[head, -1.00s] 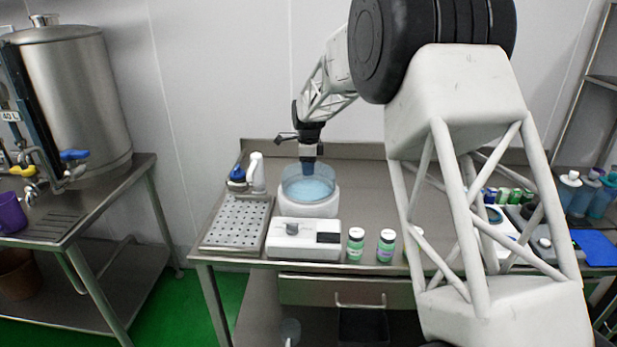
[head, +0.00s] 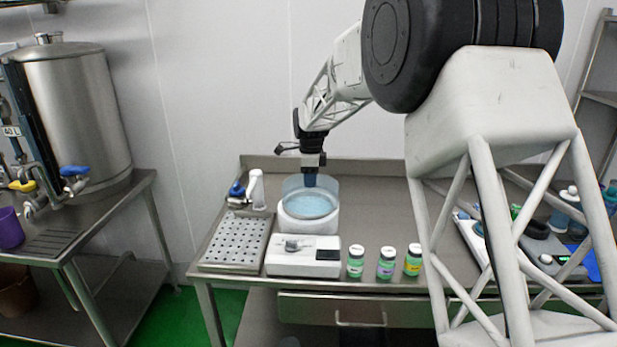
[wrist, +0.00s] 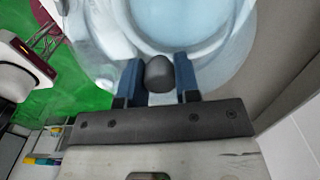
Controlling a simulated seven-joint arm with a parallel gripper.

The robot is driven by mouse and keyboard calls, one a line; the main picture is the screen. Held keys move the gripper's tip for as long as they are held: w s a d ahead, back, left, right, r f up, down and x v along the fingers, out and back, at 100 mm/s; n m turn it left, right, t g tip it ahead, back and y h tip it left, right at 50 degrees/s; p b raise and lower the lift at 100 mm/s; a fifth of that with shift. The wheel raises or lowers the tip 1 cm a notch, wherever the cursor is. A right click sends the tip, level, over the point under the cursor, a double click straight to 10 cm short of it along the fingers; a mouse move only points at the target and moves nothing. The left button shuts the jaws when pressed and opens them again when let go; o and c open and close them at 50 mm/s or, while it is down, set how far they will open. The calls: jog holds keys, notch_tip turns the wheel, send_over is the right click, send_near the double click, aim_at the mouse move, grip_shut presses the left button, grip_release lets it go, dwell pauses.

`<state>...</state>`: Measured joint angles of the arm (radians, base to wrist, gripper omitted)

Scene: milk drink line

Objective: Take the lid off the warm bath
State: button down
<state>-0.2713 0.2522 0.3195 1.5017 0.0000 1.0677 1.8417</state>
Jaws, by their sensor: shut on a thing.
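The warm bath (head: 308,226) is a white round-cornered unit with pale blue water, near the back left of the steel table in the head view. Its clear, bluish lid (head: 329,187) stands over the water as a see-through cover; I cannot tell whether its rim touches the bath or hangs just above it. My gripper (head: 311,181) reaches down to the lid's top from above. In the wrist view, my gripper's blue fingers (wrist: 159,80) are shut on the lid's dark round knob (wrist: 158,70). The clear lid (wrist: 228,72) spreads out behind the fingers.
A white device with a knob (head: 289,258) stands right in front of the bath. A perforated steel tray (head: 235,243) and a white bottle (head: 257,189) are to the left. Several green jars (head: 386,263) stand to the right. Bare table (head: 375,205) lies right of the bath.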

jog(key=s+d+r, duration=0.1)
jog(key=s+d, duration=0.2)
jog(key=s, duration=0.9)
jog(key=shift+d, duration=0.1)
jog(key=shift+w+d, duration=0.1)
jog(key=shift+w, duration=0.05)
dwell(0.4)
jog(key=w+d+f, duration=0.2)
jog(key=w+d, duration=0.3)
jog(key=d, duration=0.5)
jog(key=w+d+f, duration=0.2)
jog(key=w+d, duration=0.3)
jog(key=d, duration=0.5)
jog(key=shift+w, duration=0.4)
jog(key=shift+f, duration=0.1)
jog(key=shift+f, duration=2.5)
jog(key=shift+f, duration=2.45)
jog(key=shift+f, duration=0.2)
